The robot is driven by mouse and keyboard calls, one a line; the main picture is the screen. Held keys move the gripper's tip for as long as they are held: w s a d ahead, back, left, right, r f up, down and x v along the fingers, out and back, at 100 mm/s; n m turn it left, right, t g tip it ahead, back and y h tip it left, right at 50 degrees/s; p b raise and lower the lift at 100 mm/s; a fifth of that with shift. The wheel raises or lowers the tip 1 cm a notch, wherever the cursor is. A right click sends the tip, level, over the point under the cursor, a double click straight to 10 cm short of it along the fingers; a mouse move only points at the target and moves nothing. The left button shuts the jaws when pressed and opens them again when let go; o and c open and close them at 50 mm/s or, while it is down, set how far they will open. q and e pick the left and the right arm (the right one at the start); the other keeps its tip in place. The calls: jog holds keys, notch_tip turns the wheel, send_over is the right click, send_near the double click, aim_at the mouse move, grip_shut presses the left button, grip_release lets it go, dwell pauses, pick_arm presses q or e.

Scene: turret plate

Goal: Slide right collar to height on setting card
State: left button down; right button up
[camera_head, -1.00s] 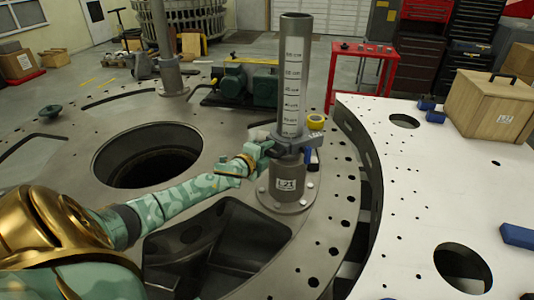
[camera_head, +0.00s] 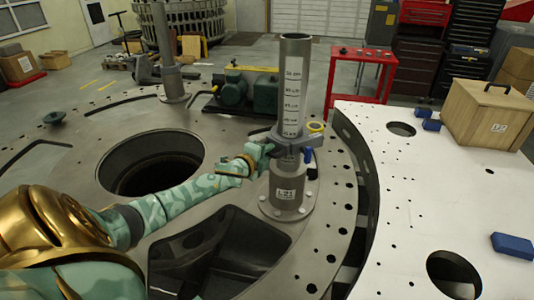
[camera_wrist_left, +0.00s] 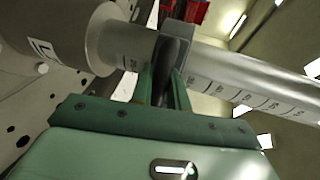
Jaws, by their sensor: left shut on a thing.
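A grey post (camera_head: 292,85) with printed height marks stands upright in a thick, bolted base labelled L21. A grey collar (camera_head: 291,139) with a blue knob (camera_head: 308,155) sits around it, with marks showing above and just below. My left gripper (camera_head: 263,155) reaches in from the left and is shut on the collar's projecting lug. The left wrist view shows the dark lug (camera_wrist_left: 176,50) between the green fingers (camera_wrist_left: 163,85), with the post (camera_wrist_left: 240,80) lying aslant behind. I cannot make out a setting card. My right gripper is not in view.
The post stands on a round metal turret plate (camera_head: 60,165) with large openings. A yellow ring (camera_head: 316,127) shows beside the post. A white plate (camera_head: 400,200) at right carries a wooden box (camera_head: 490,112) and blue blocks (camera_head: 512,244). A green machine (camera_head: 235,90) is behind.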

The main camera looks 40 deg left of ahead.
pick_arm(q)
jog(key=shift+r, duration=0.15)
jog(key=c, duration=1.4)
grip_release()
jog(key=v, duration=1.6)
jog(key=shift+s, duration=0.15)
